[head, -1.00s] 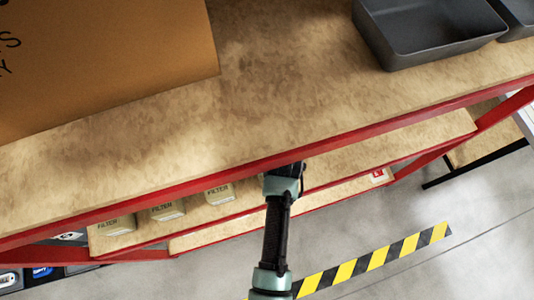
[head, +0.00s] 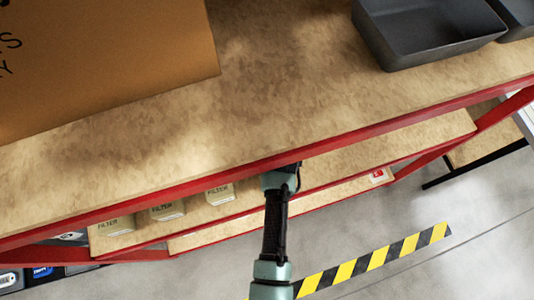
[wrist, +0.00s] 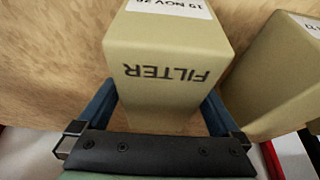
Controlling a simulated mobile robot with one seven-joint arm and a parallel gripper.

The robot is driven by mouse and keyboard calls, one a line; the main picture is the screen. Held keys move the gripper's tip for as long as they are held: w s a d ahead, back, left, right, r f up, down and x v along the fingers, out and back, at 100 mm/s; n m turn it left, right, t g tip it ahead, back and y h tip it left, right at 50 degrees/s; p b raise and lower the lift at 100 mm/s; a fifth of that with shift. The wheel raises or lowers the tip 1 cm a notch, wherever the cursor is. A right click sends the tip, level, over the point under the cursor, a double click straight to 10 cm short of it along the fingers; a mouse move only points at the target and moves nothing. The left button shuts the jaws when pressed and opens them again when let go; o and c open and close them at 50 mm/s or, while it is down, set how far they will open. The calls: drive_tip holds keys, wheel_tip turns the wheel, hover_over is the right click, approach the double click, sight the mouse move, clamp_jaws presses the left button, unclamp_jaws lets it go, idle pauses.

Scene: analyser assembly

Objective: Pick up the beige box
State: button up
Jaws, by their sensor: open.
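A beige box marked FILTER (wrist: 165,75) stands between the two spread blue fingers of my gripper (wrist: 160,108) in the wrist view. One finger is on each side of it, and I cannot tell whether either touches it. A white dated label is on its top. In the head view the shelf edge hides my gripper's fingers. Beige FILTER boxes show there on the lower shelf, at left (head: 115,226), middle (head: 167,211) and right (head: 219,194). I cannot tell which one is between my fingers.
Another beige box (wrist: 275,75) stands close on the right in the wrist view. The red-edged upper shelf (head: 270,110) overhangs the lower shelf (head: 315,190). A large cardboard box (head: 110,60) and a grey bin (head: 425,30) stand on the upper shelf.

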drive_tip(key=c, duration=1.4)
drive_tip(key=shift+c, duration=0.6)
drive_tip(key=shift+r, duration=0.15)
